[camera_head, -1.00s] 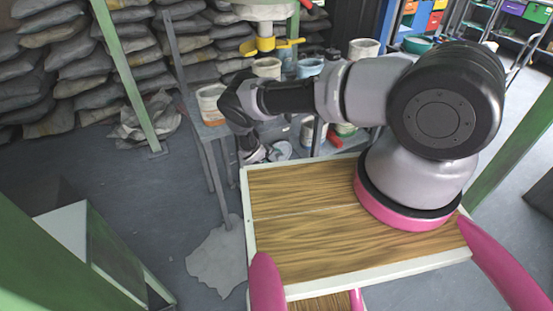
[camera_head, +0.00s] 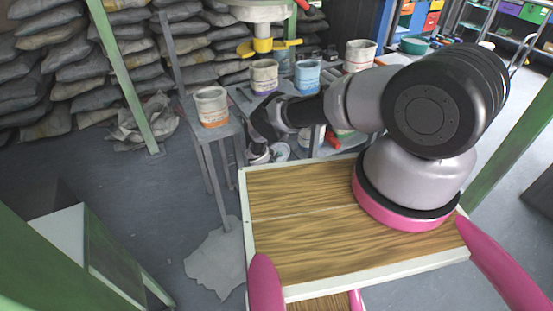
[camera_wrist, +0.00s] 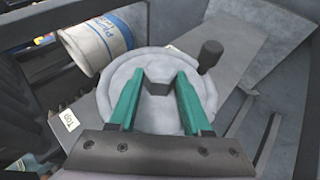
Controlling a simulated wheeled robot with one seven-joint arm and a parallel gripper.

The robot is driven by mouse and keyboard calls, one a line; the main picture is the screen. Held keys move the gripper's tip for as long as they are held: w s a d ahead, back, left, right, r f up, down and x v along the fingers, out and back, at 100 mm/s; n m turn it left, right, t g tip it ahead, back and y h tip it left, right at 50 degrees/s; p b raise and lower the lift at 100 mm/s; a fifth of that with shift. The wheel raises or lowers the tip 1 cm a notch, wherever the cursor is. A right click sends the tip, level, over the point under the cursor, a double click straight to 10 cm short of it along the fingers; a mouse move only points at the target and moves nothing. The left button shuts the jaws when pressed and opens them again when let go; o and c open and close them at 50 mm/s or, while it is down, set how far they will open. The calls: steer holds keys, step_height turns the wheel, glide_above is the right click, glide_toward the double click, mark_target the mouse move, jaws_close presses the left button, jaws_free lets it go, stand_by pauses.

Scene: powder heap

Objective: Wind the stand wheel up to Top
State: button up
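The stand wheel is a pale grey disc (camera_wrist: 148,62) that fills the middle of the wrist view. A dark knob (camera_wrist: 210,54) sticks up at its upper right rim, and a dark hub (camera_wrist: 158,88) shows at its centre. A small white "Top" label (camera_wrist: 70,119) is at the wheel's left. My gripper (camera_wrist: 160,74) has two teal fingers, spread apart in front of the wheel on either side of the hub. Nothing is held between them. The knob is right of the right finger, apart from it. In the head view, my arm hides the fingers.
A white bucket with a blue label (camera_wrist: 98,42) is close at upper left in the wrist view. In the head view, an orange-banded bucket (camera_head: 211,106) stands on the grey stand, with more buckets behind. A yellow fitting (camera_head: 262,46) hangs above. Sacks (camera_head: 75,80) fill the back left.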

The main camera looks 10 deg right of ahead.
jaws_close()
stand_by(1.2)
